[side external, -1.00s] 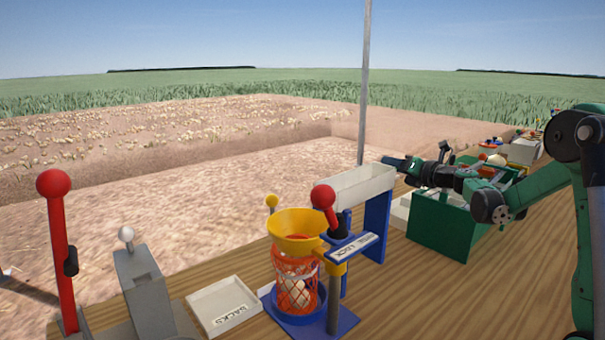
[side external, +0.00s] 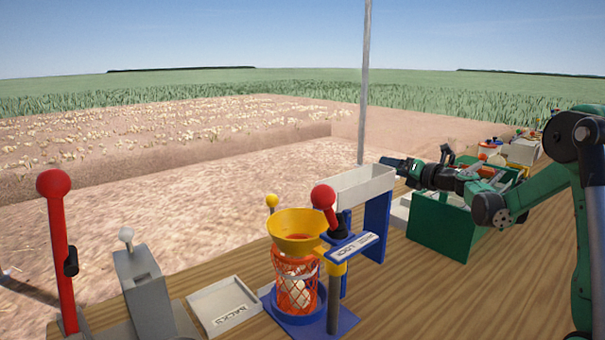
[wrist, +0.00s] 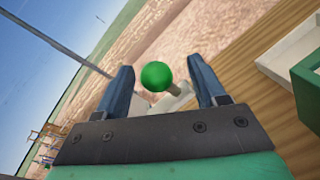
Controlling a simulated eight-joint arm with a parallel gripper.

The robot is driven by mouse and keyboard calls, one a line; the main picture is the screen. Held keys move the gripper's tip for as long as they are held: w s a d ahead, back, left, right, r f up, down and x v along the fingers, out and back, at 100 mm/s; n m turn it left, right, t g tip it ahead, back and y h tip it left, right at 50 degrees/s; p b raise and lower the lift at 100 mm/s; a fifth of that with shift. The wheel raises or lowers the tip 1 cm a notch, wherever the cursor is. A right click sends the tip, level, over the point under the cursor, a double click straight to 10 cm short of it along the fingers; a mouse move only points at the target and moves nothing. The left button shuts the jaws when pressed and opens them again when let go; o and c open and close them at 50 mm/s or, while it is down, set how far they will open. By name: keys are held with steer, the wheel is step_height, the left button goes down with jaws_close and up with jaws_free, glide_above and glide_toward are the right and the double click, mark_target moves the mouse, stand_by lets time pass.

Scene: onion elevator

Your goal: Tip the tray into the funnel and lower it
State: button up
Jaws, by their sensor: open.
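The long pale grey tray (side external: 358,188) rests level on a blue stand (side external: 376,228), beside and behind the yellow funnel (side external: 297,222). The funnel sits above an orange net sack (side external: 294,285) with pale onions in it. My gripper (side external: 388,162) is at the tray's right end. In the wrist view, a green ball knob (wrist: 156,76) on a short stem shows between the two blue fingers of my open gripper (wrist: 160,68), with space on both sides. The knob is not distinguishable in the side view. A pale surface shows behind the stem.
A red-knobbed lever (side external: 324,198) stands close to the funnel, by a labelled blue bracket. A sacks tray (side external: 222,303), a tall red lever (side external: 56,240) and a grey lever box (side external: 142,280) are left. A green crate (side external: 440,232) stands under my arm.

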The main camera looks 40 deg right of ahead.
steer(key=s, duration=0.5)
steer(key=shift+s+a+r, duration=0.15)
steer(key=shift+a+r, duration=0.05)
steer(key=shift+a, duration=0.15)
steer(key=s+a+f+m+g, duration=0.2)
steer(key=s+a+m+g, duration=0.1)
steer(key=a+m, duration=0.5)
steer(key=s+a+f+m+g+y, duration=0.1)
steer(key=s+a+f+m+g, duration=0.1)
steer(key=a+m, duration=0.7)
steer(key=s+a+f+m+g+y, duration=0.1)
steer(key=s+a+f+m+g, duration=0.1)
steer(key=a+m, duration=0.7)
steer(key=s+m+g, duration=0.1)
steer(key=g, duration=0.1)
steer(key=shift+s+a+m+g, duration=0.15)
steer(key=shift+s+m+g, duration=0.15)
